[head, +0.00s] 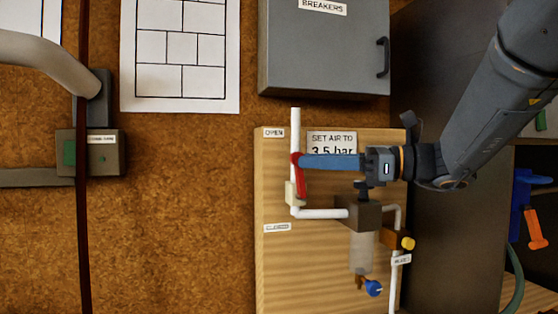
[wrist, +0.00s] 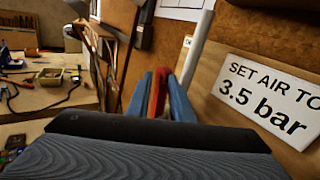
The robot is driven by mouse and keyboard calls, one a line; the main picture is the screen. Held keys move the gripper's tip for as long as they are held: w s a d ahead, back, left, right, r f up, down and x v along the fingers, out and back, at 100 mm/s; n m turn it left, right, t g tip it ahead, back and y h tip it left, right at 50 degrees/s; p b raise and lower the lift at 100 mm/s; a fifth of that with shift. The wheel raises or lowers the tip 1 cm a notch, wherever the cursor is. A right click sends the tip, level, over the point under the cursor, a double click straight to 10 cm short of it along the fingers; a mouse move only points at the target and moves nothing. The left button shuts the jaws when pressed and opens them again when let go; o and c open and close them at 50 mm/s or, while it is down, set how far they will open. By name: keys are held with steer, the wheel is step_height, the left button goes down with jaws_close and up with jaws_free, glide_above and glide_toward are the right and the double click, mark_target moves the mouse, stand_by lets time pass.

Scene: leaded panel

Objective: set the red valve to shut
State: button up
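The red valve (head: 301,184) is on a white vertical pipe on a light wooden board. Its red lever stands roughly upright along the pipe, above a cream valve body (head: 291,194). An OPEN label (head: 273,132) is to its upper left and a CLOSED label (head: 277,227) to its lower left. My gripper (head: 302,160) reaches in from the right with its blue fingers at the lever's upper end. In the wrist view the red lever (wrist: 158,93) sits between both blue fingers, with no clear gap. The fingers partly hide the lever.
A sign reading SET AIR TO 3.5 bar (head: 324,143) is behind my fingers. A grey breaker box (head: 322,55) is above.

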steer(key=shift+w, duration=0.35)
steer(key=p+x, duration=0.2)
steer(key=x, duration=0.5)
steer(key=shift+a, duration=0.35)
jaws_close()
